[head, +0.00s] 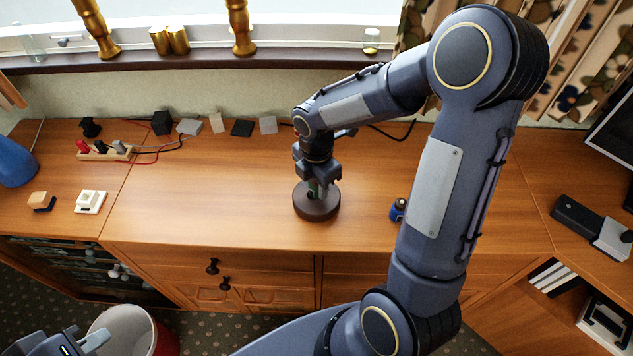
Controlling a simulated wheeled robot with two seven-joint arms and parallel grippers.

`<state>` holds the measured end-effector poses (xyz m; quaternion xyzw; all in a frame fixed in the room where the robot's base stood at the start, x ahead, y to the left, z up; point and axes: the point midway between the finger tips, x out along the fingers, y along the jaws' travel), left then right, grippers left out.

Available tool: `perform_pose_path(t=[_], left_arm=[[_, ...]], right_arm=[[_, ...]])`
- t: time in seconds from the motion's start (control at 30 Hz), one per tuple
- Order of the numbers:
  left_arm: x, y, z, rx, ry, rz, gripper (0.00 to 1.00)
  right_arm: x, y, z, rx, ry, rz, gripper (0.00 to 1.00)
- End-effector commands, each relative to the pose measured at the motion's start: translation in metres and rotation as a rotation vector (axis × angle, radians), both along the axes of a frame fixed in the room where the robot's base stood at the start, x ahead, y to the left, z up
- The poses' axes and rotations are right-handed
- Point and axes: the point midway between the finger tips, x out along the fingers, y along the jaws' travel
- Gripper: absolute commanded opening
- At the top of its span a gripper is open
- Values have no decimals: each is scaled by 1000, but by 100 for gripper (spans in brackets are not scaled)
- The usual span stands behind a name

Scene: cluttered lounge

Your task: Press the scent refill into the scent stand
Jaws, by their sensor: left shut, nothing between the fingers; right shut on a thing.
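The scent stand (318,210) is a dark brown round base on the wooden cabinet top, near the middle of the head view. My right gripper (317,190) points down right over it and is shut on a small green thing, which looks like the scent refill (315,188). The fingers hide most of the refill, and I cannot tell whether it sits in the stand or how deep. My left gripper (92,341) is at the bottom left, low in front of the cabinet, shut and empty, partly cut off by the picture edge.
A small blue bottle (398,210) stands right of the stand, close to my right arm. A power strip (105,152) with plugs and cables, and several small blocks, lie along the back left. A white socket (90,201) lies at the left. The top around the stand is clear.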

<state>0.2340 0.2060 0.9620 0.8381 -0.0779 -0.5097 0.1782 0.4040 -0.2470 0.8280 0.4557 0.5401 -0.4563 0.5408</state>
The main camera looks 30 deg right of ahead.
Motion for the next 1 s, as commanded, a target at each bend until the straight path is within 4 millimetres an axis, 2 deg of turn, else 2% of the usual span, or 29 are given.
perform_pose_path(t=[0.53, 0.57, 0.73, 1.0], left_arm=[[0, 0, -11, 0, 0, 0, 0], [0, 0, -11, 0, 0, 0, 0], [0, 0, -10, 0, 0, 0, 0], [0, 0, -10, 0, 0, 0, 0]], right_arm=[[0, 0, -15, 0, 0, 0, 7], [0, 0, -15, 0, 0, 0, 34], [0, 0, -14, 0, 0, 0, 57], [0, 0, -14, 0, 1, 0, 59]])
